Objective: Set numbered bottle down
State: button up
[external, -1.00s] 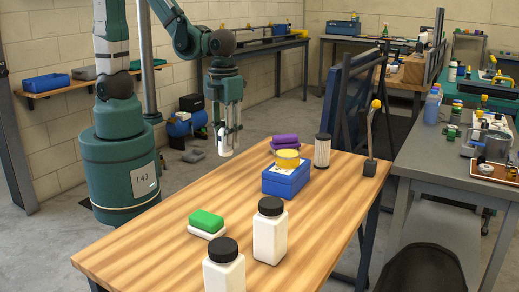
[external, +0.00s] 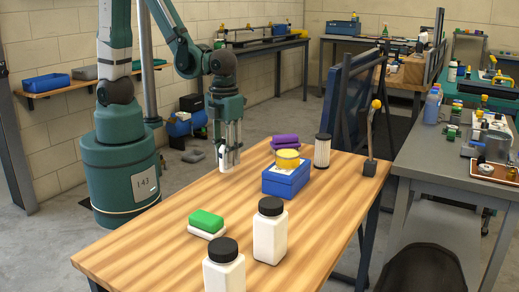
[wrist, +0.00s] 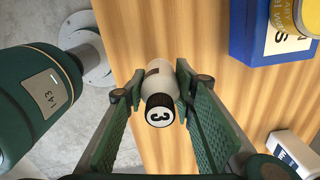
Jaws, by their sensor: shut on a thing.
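The numbered bottle (wrist: 158,78) is small and white with a dark cap, and a "3" shows on the cap's white top. My gripper (wrist: 160,88) is shut on the bottle, with one green padded finger on each side. In the external view my gripper (external: 229,150) points down at the far left edge of the wooden table (external: 150,246), and the white bottle (external: 224,161) shows low between its fingers. The bottle looks upright there. I cannot tell whether its base touches the table.
A blue box (external: 287,181) with a yellow tin (external: 287,159) stands right of my gripper. Purple blocks (external: 286,142), a black-capped jar (external: 322,151), a green-and-white block pair (external: 206,222) and two large white bottles (external: 270,235) are also on the table. The wood around the gripper is clear.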

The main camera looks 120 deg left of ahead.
jog(key=shift+f, duration=0.1)
jog(key=shift+f+b, duration=0.7)
jog(key=shift+f, duration=1.25)
jog(key=shift+f, duration=0.2)
jog(key=o, duration=1)
jog(key=shift+c, duration=0.2)
jog(key=shift+r, duration=0.2)
jog(key=shift+r+p, duration=1.8)
jog(key=shift+r, duration=4.2)
